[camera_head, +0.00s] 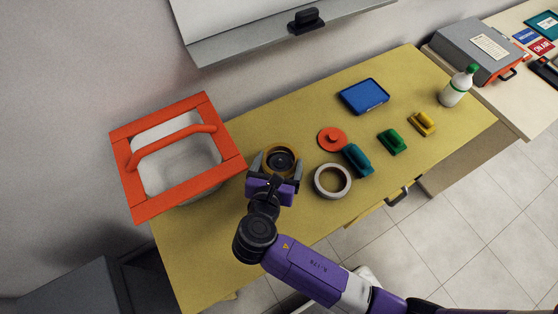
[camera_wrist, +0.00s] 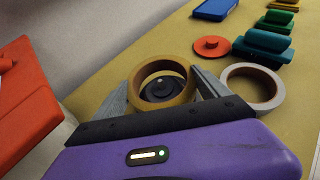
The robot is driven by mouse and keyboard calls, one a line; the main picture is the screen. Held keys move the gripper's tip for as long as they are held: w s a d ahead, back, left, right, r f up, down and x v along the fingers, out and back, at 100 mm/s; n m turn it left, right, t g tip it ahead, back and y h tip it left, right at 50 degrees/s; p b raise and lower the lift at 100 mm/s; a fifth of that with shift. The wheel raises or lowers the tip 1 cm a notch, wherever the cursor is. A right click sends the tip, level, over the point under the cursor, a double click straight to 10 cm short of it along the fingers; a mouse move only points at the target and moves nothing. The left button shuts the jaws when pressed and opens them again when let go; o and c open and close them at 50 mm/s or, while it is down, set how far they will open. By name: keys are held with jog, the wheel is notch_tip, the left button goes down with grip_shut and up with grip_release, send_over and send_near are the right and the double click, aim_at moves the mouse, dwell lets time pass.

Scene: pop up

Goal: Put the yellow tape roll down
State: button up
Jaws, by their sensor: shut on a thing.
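The yellow tape roll (camera_head: 281,146) is between the fingers of my gripper (camera_head: 278,161), over the left half of the yellow table. In the wrist view the roll (camera_wrist: 155,67) sits between the two grey fingers of my gripper (camera_wrist: 164,84), with its hole facing up. My gripper is shut on it. A dark round object (camera_wrist: 160,89) shows through the hole; its lower part is hidden by the roll. I cannot tell whether the roll touches the table or that object.
A white tape roll (camera_head: 332,181) lies just right of my gripper. A red round lid (camera_head: 332,139), teal (camera_head: 357,160), green (camera_head: 391,141) and yellow (camera_head: 422,123) handled blocks and a blue tray (camera_head: 364,96) lie farther right. A red-rimmed bin (camera_head: 122,160) stands left. The table's near-left part is clear.

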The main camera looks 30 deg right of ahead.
jog(key=shift+f, duration=0.2)
jog(key=shift+f, duration=0.25)
jog(key=o, duration=1.3)
jog(key=shift+c, duration=0.2)
jog(key=shift+r, duration=0.2)
jog(key=v, duration=1.2)
jog(key=shift+r+b, duration=0.3)
jog(key=shift+r, duration=0.1)
